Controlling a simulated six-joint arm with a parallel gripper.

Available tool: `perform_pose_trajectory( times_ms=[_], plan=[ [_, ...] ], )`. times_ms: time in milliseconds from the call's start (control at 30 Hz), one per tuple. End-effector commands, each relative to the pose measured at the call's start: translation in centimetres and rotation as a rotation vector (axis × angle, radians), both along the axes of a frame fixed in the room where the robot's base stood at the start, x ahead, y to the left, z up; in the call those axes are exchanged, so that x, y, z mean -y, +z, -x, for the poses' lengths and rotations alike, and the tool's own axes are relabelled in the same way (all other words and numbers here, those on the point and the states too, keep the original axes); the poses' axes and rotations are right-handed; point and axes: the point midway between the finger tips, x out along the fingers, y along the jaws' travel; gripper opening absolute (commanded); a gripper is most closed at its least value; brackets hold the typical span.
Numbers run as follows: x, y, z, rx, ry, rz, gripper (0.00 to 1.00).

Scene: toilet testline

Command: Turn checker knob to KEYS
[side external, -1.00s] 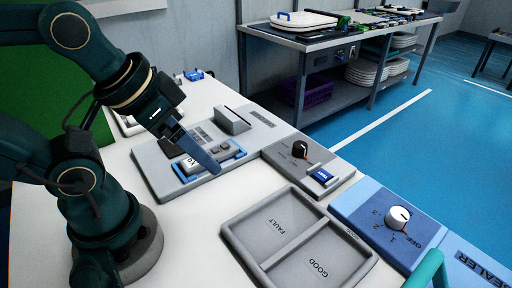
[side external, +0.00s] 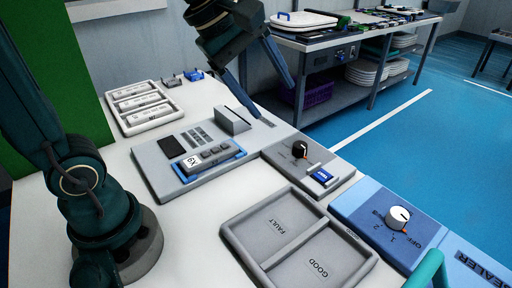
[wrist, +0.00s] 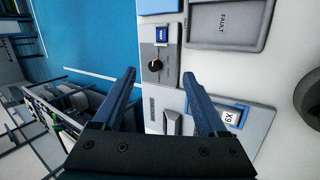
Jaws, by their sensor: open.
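A black knob (side external: 300,149) with an orange mark sits on a small grey panel (side external: 280,155), beside a blue and white block (side external: 322,176). The knob also shows in the wrist view (wrist: 155,66). The printing by it is too small to read. My gripper (side external: 276,100) is open and empty, held above the back edge of the bench, behind and left of the knob. In the wrist view the knob appears between and just beyond the fingertips (wrist: 159,73), apart from both.
The FAULT and GOOD tray (side external: 240,254) stands in front. A white knob (side external: 397,217) is on the blue sealer panel at right.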

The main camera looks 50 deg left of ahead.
Motion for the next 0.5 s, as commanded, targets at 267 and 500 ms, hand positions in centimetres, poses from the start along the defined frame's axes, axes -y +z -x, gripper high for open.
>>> perform_pose_trajectory(
  times_ms=[267,500],
  plan=[
    [-1.8,-3.2,-8.0,-0.168,0.460,0.317,0.75],
    [-4.1,-9.0,-12.5,-0.311,0.721,0.465,0.75]
  ],
)
